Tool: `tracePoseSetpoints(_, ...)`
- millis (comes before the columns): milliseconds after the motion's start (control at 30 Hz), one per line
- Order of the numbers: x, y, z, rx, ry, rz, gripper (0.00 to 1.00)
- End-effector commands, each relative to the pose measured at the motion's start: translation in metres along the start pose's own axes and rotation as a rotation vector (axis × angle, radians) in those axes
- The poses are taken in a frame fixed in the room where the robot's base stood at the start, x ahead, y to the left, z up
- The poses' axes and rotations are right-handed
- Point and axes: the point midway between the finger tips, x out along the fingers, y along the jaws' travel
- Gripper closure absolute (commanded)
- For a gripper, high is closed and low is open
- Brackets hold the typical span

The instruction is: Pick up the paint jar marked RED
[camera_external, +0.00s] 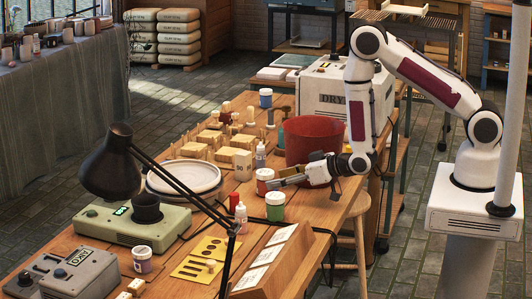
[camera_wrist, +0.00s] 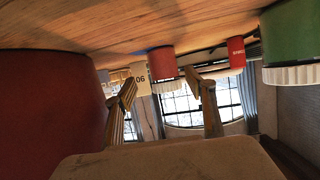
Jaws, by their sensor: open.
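A small red jar with a white lid (camera_external: 265,181) stands upright on the wooden table, left of the large red bucket; no marking on it is readable. My gripper (camera_external: 280,182) is open and low, reaching left just beside this jar. In the wrist view, which shows the table at the top, a red jar (camera_wrist: 162,64) with a pale lid appears beyond and between the two spread fingers of my gripper (camera_wrist: 162,86). I cannot tell whether the fingertips touch it.
A green jar (camera_external: 275,206) stands close in front of my gripper. The large red bucket (camera_external: 312,138) is close behind it.

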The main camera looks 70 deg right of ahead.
Motion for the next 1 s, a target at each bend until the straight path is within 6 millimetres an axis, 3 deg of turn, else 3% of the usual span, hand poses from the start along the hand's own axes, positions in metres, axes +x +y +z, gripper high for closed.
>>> tracePoseSetpoints(367,0.004,-0.001,0.000,0.000,0.000,0.000,0.45)
tracePoseSetpoints(1000,0.051,-0.007,0.000,-0.001,-0.001,0.000,0.45)
